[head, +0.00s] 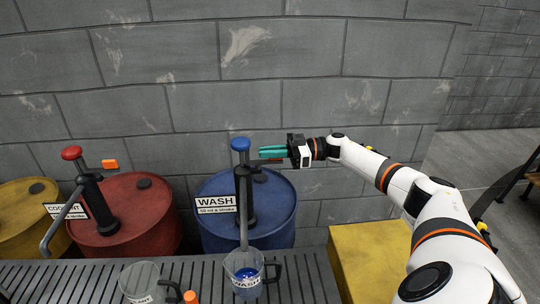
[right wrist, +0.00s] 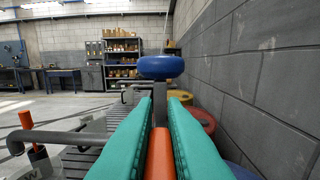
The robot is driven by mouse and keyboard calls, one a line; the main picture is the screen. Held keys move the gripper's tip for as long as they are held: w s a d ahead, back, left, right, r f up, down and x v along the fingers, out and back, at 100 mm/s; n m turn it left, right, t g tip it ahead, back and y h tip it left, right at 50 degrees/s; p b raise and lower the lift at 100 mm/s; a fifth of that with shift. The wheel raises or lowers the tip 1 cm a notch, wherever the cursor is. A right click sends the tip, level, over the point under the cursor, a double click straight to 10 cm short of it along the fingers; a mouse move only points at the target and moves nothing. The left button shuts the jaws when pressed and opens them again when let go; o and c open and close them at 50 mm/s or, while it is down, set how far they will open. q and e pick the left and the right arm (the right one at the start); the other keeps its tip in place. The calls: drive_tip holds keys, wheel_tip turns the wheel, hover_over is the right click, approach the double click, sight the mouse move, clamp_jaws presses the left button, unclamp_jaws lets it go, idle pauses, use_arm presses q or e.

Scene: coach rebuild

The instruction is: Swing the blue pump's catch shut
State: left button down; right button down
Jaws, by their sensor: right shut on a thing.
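The blue pump (head: 241,190) stands upright on the blue drum (head: 275,215), with a blue knob (head: 241,144) on top. The knob also shows in the right wrist view (right wrist: 160,67). My right gripper (head: 272,153), with teal fingers, reaches in from the right just beside the pump's head. It is shut on the orange catch (right wrist: 160,155), which lies between the fingers in the right wrist view. In the head view the fingers mostly hide this catch. My left gripper is not in view.
A red drum (head: 150,215) with a red-knobbed pump (head: 90,190) and its orange catch (head: 109,164) stands left. A clear jug (head: 240,268) with blue liquid sits below the blue pump's spout on the slatted bench (head: 90,280). Another jug (head: 142,280) is beside it. A block wall (head: 200,60) stands behind.

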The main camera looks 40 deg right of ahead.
drive_tip(key=c, duration=1.5)
unclamp_jaws()
drive_tip(key=b+v, duration=0.2)
drive_tip(key=v, duration=1)
drive_tip(key=shift+b, duration=0.35)
